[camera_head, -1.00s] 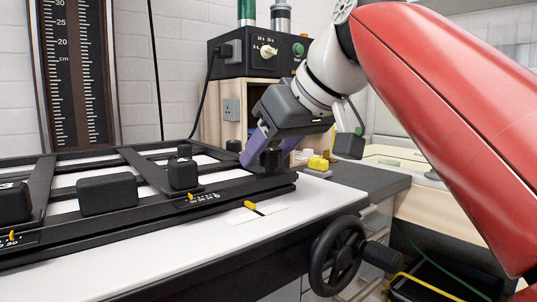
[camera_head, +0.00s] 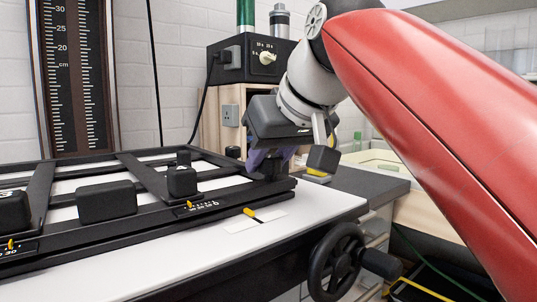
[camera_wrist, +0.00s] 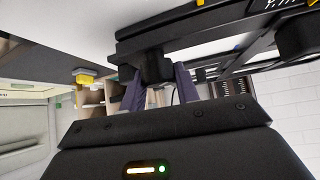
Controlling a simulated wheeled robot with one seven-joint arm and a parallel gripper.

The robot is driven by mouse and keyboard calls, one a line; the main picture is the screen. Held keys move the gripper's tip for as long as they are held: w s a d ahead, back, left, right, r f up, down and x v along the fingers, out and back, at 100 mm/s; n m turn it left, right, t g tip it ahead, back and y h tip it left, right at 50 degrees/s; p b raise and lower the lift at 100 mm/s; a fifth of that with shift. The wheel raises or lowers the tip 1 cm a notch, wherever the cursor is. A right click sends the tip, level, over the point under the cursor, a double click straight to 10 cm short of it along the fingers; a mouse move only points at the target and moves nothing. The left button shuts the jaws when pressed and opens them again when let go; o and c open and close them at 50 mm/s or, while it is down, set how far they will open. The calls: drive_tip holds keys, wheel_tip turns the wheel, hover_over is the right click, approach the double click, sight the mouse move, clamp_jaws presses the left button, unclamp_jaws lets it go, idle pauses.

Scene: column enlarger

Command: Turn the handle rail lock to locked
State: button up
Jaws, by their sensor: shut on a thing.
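The black easel frame (camera_head: 150,221) lies on the white baseboard (camera_head: 180,255). A black block-shaped handle (camera_head: 271,168) stands at its right end; I take it to be the rail lock handle. My gripper (camera_head: 270,160) reaches down to it from above, its purple fingers on either side. In the wrist view the handle (camera_wrist: 155,66) sits between the two purple fingertips (camera_wrist: 160,80), and my gripper is shut on it. The fingers and palm hide part of the handle. No locked or unlocked mark is readable at it.
Other black blocks (camera_head: 106,201) stand along the frame to the left. A black handwheel (camera_head: 337,262) is at the board's front right. A control box (camera_head: 240,62) stands behind; a yellow object (camera_head: 318,172) is near my gripper.

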drive_tip(key=shift+m+t+h, duration=0.4)
drive_tip(key=shift+m+h, duration=0.5)
drive_tip(key=shift+m, duration=0.3)
drive_tip(key=o, duration=1)
drive_tip(key=p+v, duration=0.2)
drive_tip(key=v, duration=0.5)
drive_tip(key=shift+s+r, duration=0.3)
